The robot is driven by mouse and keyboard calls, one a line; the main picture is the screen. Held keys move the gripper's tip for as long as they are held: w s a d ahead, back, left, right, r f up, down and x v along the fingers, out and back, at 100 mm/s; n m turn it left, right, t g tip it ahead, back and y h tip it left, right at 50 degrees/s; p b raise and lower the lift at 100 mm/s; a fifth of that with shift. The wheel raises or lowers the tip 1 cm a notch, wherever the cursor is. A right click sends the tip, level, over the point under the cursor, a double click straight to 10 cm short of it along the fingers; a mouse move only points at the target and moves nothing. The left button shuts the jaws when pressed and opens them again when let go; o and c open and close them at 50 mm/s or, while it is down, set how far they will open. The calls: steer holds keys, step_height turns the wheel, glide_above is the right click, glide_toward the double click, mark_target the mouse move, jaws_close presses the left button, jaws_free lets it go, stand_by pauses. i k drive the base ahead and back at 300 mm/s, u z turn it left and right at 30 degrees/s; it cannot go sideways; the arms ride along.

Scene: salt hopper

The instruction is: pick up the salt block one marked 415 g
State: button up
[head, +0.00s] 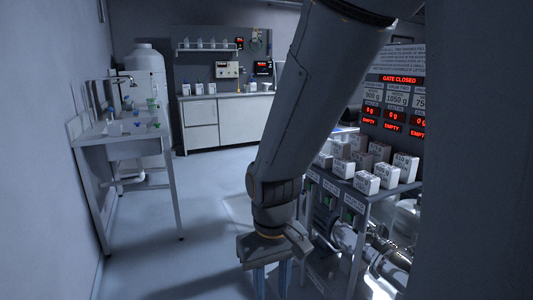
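Several pale salt blocks with printed gram labels stand in rows on a grey rack (350,196) at the right. A front block (366,183), a block beside it (386,176) and a taller block at the right end (405,165) show most clearly. The print is too small for me to tell which block is marked 415 g. My gripper (272,280) points down at the bottom middle, left of the rack and apart from the blocks. Its two bluish fingers are spread with a gap between them. The bottom edge cuts off their tips, and I see nothing held.
A panel (400,79) behind the blocks reads "GATE CLOSED", with weight signs and red "EMPTY" displays. Metal pipes (345,240) run below the rack. A sink bench (120,135) stands left and a counter (225,95) at the back. The floor (190,200) between is clear.

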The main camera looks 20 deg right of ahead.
mark_target(324, 160)
steer(key=u, duration=0.1)
steer(key=i, duration=1.8)
steer(key=z, duration=0.95)
steer(key=i, duration=0.95)
steer(key=z, duration=0.45)
